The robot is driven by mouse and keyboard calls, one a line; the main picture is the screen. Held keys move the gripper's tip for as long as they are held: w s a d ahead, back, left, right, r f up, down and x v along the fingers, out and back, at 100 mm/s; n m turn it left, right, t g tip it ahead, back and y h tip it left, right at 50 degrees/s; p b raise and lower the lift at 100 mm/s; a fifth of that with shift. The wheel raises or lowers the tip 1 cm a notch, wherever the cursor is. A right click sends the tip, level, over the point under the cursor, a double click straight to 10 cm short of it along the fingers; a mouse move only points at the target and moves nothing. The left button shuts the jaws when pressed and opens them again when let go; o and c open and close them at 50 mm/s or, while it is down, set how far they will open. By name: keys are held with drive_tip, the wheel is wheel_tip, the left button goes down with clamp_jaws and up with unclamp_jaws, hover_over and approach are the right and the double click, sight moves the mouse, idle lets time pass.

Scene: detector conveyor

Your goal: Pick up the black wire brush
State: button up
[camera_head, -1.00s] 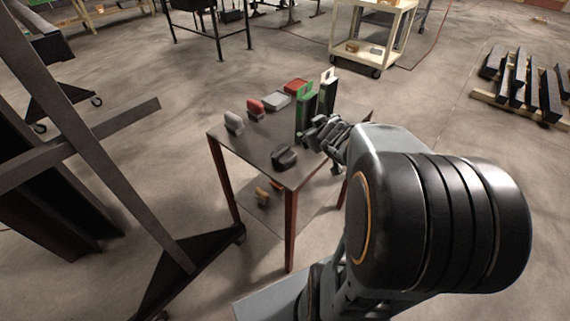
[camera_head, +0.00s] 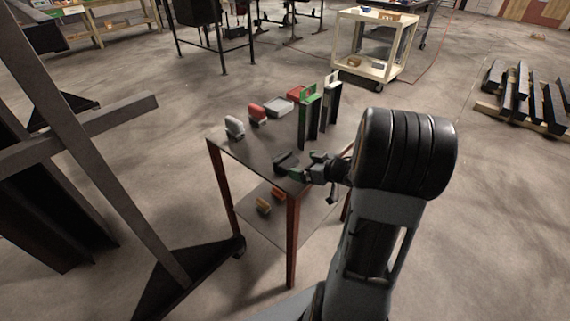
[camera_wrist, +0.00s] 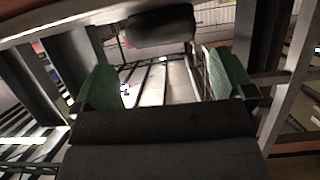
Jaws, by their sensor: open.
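The black wire brush (camera_head: 284,159) lies near the front corner of the small table's top (camera_head: 255,155). In the wrist view a dark rounded body, which looks like the brush (camera_wrist: 160,27), is at the top centre, beyond the fingertips. My gripper (camera_head: 305,166) is low at the table's front right, close beside the brush and partly overlapping it in the head view. In the wrist view my gripper (camera_wrist: 168,80) has its two green-padded fingers apart with nothing between them. Whether a finger touches the brush cannot be told.
Green-and-black upright holders (camera_head: 309,115) stand right behind my gripper. A grey-white brush (camera_head: 235,127), a red brush (camera_head: 258,113) and a grey box (camera_head: 280,107) are along the back left. Orange items (camera_head: 264,205) lie on the lower shelf. A white cart (camera_head: 375,45) stands behind.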

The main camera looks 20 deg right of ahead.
sight(291, 162)
drive_tip(key=shift+b+x, duration=0.55)
drive_tip(key=shift+x, duration=2.6)
drive_tip(key=shift+a+r, duration=0.1)
drive_tip(key=shift+a, duration=0.05)
drive_tip(key=c, duration=0.8)
